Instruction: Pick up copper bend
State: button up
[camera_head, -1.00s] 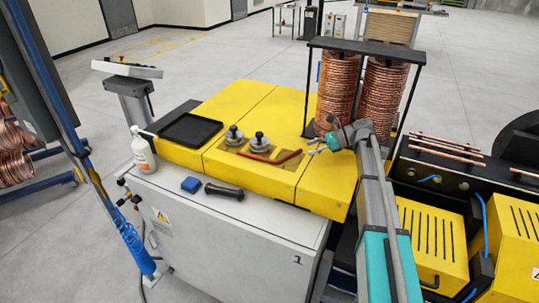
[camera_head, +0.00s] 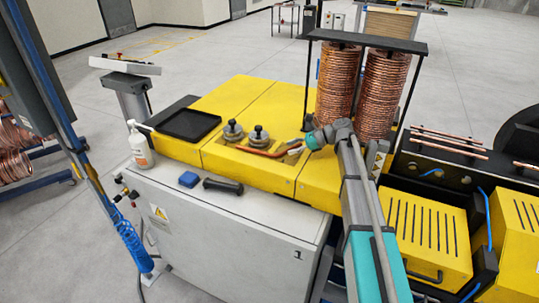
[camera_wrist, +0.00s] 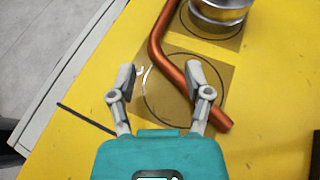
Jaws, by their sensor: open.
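The copper bend (camera_head: 264,152) is a reddish-orange bent tube lying on the yellow machine top beside the round metal dies. In the wrist view the copper bend (camera_wrist: 172,66) runs from the top edge down to the lower right, passing close to the right fingertip. My gripper (camera_wrist: 160,78) is open and empty, with its fingers over the recessed plate. The right finger overlaps the tube in the picture; whether it touches cannot be told. In the head view my gripper (camera_head: 300,147) is at the tube's right end and partly hides it.
Two metal dies (camera_head: 258,136) with black knobs stand behind the tube. Tall copper coils (camera_head: 337,90) rise close behind my arm. A black tray (camera_head: 188,125) lies to the left.

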aim_at(278, 155)
jog(key=shift+s+a+f, duration=0.1)
jog(key=shift+a+f, duration=0.15)
jog(key=shift+a, duration=0.4)
jog(key=shift+b+x, duration=1.05)
jog(key=shift+x, duration=1.55)
jog(key=shift+s+r, duration=0.1)
jog(key=shift+s, duration=0.05)
grip_shut()
